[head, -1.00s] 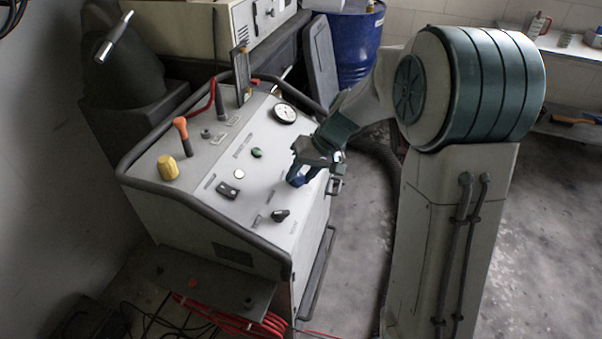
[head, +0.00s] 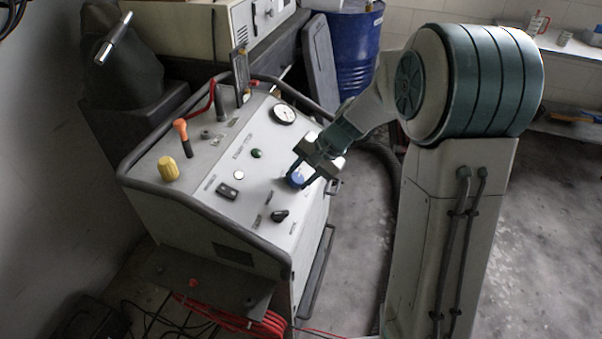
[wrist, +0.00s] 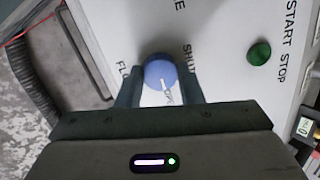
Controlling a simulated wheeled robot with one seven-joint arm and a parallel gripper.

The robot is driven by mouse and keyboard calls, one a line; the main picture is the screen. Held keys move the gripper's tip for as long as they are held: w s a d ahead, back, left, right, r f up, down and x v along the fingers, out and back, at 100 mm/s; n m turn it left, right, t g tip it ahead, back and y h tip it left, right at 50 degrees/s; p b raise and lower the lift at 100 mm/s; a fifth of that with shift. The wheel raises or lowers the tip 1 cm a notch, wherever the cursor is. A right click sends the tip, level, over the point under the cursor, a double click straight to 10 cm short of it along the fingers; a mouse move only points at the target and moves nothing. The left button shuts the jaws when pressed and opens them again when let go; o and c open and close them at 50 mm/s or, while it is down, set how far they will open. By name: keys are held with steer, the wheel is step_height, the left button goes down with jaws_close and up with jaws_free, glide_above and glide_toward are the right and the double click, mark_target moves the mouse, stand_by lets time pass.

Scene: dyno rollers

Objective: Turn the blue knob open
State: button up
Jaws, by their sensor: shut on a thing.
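The blue knob (head: 296,180) is on the sloping white panel (head: 237,170), near its right edge. It also shows in the wrist view (wrist: 160,73), round, with a white pointer line running down toward lettering that is partly hidden. The word "SHUT" is printed to the right of the knob in that view. My gripper (head: 302,177) reaches down to the knob from the right. In the wrist view my gripper (wrist: 162,84) has one finger on each side of the knob, shut on it.
A black knob (head: 279,215), a green button (head: 256,153) and a round gauge (head: 284,114) sit nearby on the panel. A yellow knob (head: 168,168) and an orange-topped lever (head: 182,136) stand at its left. A dark rail (head: 210,227) edges the panel.

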stand_by(0.3)
steer(key=o, duration=1)
steer(key=shift+c, duration=0.2)
steer(key=v, duration=1.4)
steer(key=shift+p, duration=0.45)
